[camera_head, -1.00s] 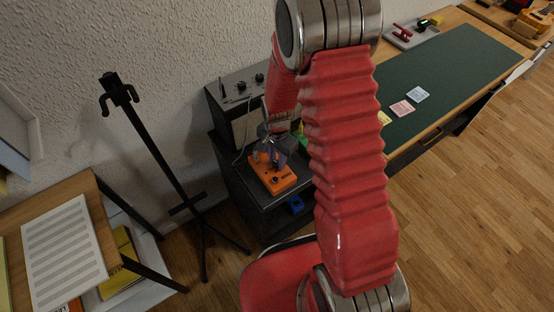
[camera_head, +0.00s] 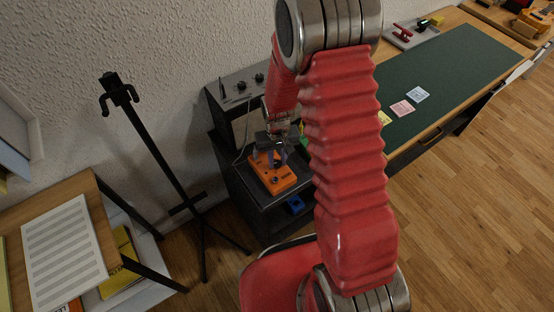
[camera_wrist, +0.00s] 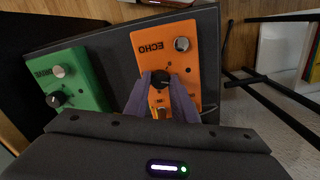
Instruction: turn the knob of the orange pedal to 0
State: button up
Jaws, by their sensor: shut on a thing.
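The orange pedal (camera_head: 276,176) lies on the dark shelf beside the amplifier. In the wrist view the orange pedal (camera_wrist: 150,47) bears the word ECHO, a silver footswitch (camera_wrist: 181,44) and a black knob (camera_wrist: 160,78). My gripper (camera_wrist: 160,84) is over the pedal with its two purple-grey fingers on either side of the black knob, shut on it. The knob's pointer and scale are too small or hidden to read. In the head view my gripper (camera_head: 277,159) is small and partly covers the pedal.
A green pedal (camera_wrist: 72,80) lies left of the orange one in the wrist view. The amplifier (camera_head: 238,92) stands behind. A black stand (camera_head: 160,155) is to the left.

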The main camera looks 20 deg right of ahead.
aim_at(277, 162)
jog(key=n, duration=0.6)
jog(key=shift+n, duration=0.3)
jog(key=n, duration=0.6)
jog(key=shift+n, duration=0.3)
jog(key=o, duration=1.1)
jog(key=shift+c, duration=0.2)
notch_tip(277, 162, up, 14)
jog(key=shift+f, duration=0.15)
dwell(0.5)
